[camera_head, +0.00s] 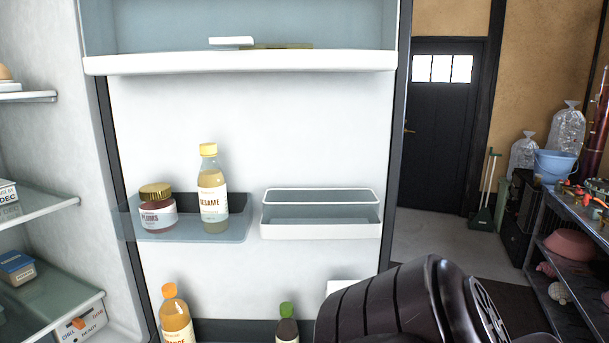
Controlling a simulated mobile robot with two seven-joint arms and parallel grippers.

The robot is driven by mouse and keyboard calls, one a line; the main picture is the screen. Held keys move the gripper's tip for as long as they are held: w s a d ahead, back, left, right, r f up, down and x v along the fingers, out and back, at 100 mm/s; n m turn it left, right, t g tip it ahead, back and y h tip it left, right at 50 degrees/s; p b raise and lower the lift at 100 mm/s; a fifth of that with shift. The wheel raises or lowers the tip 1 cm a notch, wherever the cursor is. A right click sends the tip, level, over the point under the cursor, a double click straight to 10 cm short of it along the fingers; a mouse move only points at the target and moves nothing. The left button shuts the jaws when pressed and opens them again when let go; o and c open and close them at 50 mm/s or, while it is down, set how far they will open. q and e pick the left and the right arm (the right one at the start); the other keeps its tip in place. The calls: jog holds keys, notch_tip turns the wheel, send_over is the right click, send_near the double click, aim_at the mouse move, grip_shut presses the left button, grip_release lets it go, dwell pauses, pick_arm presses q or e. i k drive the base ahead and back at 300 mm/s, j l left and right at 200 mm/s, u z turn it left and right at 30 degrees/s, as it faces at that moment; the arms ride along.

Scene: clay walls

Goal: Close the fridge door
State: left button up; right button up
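The fridge door (180,110) stands open, its inner side facing me and filling the middle of the head view. Its shelves hold a jar with a gold lid (157,208), a yellow-capped sesame bottle (213,190), an orange bottle (176,318) and a dark bottle with a green cap (287,325). The fridge interior (50,140) shows at the left, with shelves and packed items. A dark link of my own arm covers the bottom right, in front of the door's lower right corner. Neither gripper shows.
Right of the door are open floor (435,235) and a dark house door (440,130). A shelf unit (565,250) with several items stands at the far right, with a blue bucket (555,165) and clear bags (567,128) behind it.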

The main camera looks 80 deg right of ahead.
aim_at(329, 117)
jog(key=k+z, duration=0.1)
jog(key=z, duration=0.35)
jog(key=l+z, duration=0.15)
jog(key=z, duration=0.25)
jog(key=k+l+z, duration=0.1)
jog(key=z, duration=0.35)
jog(key=l+z, duration=0.15)
jog(key=l, duration=0.7)
jog(key=l+u, duration=0.3)
jog(key=k+l+u, duration=0.1)
jog(key=l+u, duration=0.15)
jog(key=l, duration=0.25)
jog(key=l+u, duration=0.25)
jog(key=l, duration=0.15)
jog(key=l+u, duration=0.75)
jog(key=l, duration=0.5)
jog(key=l+u, duration=0.25)
jog(key=l, duration=0.4)
jog(key=l+u, duration=0.3)
jog(key=l, duration=0.35)
